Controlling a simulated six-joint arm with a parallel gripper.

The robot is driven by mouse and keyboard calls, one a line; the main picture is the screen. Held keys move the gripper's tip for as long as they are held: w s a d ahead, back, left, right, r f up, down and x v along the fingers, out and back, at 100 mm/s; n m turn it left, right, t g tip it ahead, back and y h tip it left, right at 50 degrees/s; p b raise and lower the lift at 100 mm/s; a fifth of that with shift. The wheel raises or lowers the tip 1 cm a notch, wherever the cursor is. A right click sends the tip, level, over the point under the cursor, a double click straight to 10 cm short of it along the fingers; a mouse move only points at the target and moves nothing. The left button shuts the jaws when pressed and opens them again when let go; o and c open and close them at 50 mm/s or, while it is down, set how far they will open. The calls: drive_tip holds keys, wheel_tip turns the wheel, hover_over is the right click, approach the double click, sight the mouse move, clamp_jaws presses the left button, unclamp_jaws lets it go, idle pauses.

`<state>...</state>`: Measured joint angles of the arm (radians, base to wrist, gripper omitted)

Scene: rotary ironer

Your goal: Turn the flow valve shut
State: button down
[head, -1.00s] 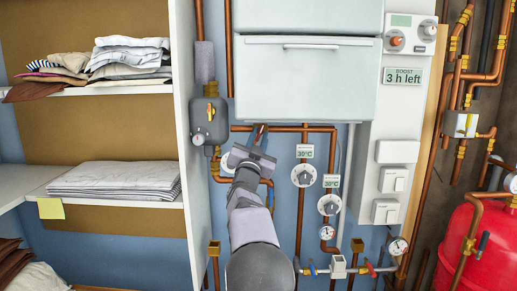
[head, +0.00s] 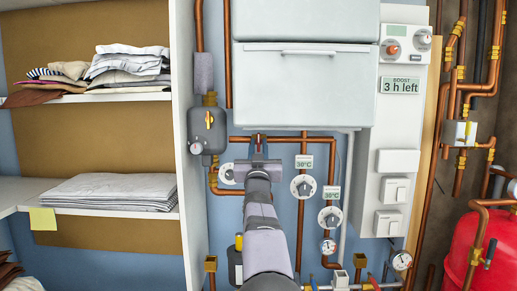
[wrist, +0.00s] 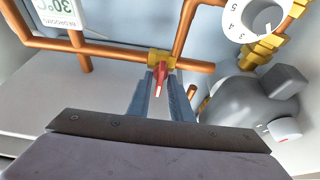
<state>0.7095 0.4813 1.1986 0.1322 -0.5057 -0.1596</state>
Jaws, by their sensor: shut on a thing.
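A brass valve (wrist: 161,60) with a small red lever (wrist: 161,77) sits on a copper pipe in the wrist view. The lever points from the valve body toward my palm, across the horizontal pipe run. My gripper (wrist: 160,98) has its two blue-grey fingers on either side of the lever and is shut on it. In the head view my gripper (head: 258,143) reaches up to the pipe below the white cabinet. There my gripper mostly hides the valve and lever.
A grey pump-like unit (head: 208,130) is left of my gripper; it is close on the right in the wrist view (wrist: 245,98). A white dial (wrist: 254,18) is above it there. Dials with 30°C labels (head: 303,162) stand right of my gripper. Shelves (head: 110,97) hold folded cloth.

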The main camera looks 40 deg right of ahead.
drive_tip(key=c, duration=1.9)
unclamp_jaws()
drive_tip(key=shift+o, duration=0.2)
drive_tip(key=shift+s+a+f+b, duration=0.35)
drive_tip(key=shift+s+a+b, duration=0.05)
drive_tip(key=shift+b, duration=0.2)
drive_tip(key=shift+b+v, duration=1.6)
drive_tip(key=shift+v, duration=1.4)
